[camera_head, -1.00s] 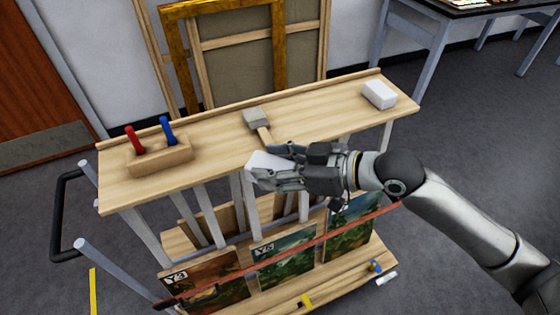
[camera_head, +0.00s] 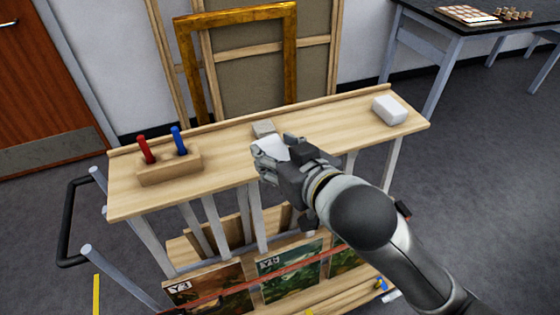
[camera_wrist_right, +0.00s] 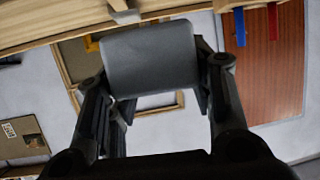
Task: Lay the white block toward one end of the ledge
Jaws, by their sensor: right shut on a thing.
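The wooden ledge (camera_head: 225,172) is the top of a rack. My right gripper (camera_head: 278,152) is over the ledge's front middle, shut on a white block (camera_head: 269,146), mostly hidden by the fingers. In the right wrist view the held block (camera_wrist_right: 150,58) is a shaded, rounded slab between both fingers, with the ledge's wood at the top of the picture. A second white block (camera_head: 390,110) lies on the ledge near its right end, apart from the gripper. My left gripper is not in view.
A wooden holder (camera_head: 170,168) with a red handle (camera_head: 146,150) and a blue handle (camera_head: 179,140) stands at the ledge's left. A grey block (camera_head: 263,128) sits behind my gripper. Bare wood lies between it and the right-end block. Paintings (camera_head: 290,272) stand below.

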